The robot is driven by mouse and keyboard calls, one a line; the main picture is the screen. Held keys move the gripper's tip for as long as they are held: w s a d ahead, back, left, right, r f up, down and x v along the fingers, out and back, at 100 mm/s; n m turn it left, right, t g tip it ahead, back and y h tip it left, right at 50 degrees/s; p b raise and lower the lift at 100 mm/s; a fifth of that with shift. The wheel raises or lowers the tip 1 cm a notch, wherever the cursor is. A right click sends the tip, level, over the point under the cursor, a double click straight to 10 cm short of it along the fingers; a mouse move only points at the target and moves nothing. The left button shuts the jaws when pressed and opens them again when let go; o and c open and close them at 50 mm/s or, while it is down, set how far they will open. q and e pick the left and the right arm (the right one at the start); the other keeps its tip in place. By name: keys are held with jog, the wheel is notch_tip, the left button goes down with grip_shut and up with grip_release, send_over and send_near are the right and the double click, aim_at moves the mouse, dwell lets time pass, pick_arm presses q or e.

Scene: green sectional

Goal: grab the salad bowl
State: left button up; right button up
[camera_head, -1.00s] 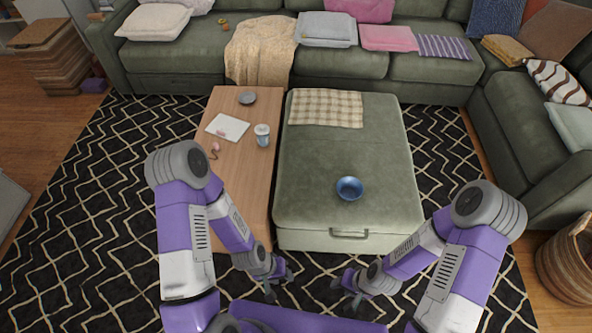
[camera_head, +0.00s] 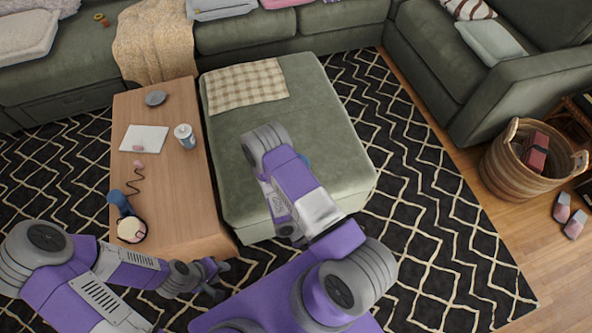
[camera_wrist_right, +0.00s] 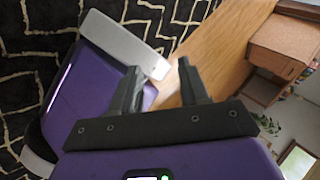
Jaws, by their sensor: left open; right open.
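My right gripper (camera_wrist_right: 172,66) is open and empty in the right wrist view, and the bowl is not in that view. In the head view its fingers are mostly hidden near the ottoman's front edge. My left gripper (camera_head: 216,276) is open and empty in front of the wooden coffee table's near end, well away from the bowl.
The coffee table (camera_head: 180,205) stands left of the ottoman. It bears a white cup (camera_head: 185,136), a tablet-like sheet (camera_head: 144,139), a grey dish (camera_head: 155,98) and a blue-handled item (camera_head: 120,203). A checkered cloth (camera_head: 245,85) lies at the ottoman's back. A basket (camera_head: 515,170) stands right.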

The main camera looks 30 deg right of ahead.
jog(key=w+d+n+t+h, duration=0.5)
jog(key=w+d+n, duration=0.35)
jog(key=n, duration=0.35)
jog(key=w+n+t, duration=0.3)
jog(key=w+n, duration=0.2)
jog(key=w+n+t, duration=0.3)
jog(key=w+n, duration=0.1)
jog(key=n, duration=0.2)
jog(key=w+r+n+t+b, duration=0.1)
jog(key=w+n+t, duration=0.3)
jog(key=w+n, duration=0.1)
jog(key=shift+w, duration=0.3)
jog(key=shift+w+f+n, duration=0.1)
jog(key=shift+w+n, duration=0.25)
jog(key=shift+n, duration=0.05)
jog(key=b+x, duration=0.2)
jog(key=x, duration=0.4)
jog(key=shift+w+b, duration=0.35)
jog(key=shift+b, duration=0.05)
jog(key=shift+w+d+f, duration=0.1)
jog(key=shift+w+d, duration=0.15)
grip_shut()
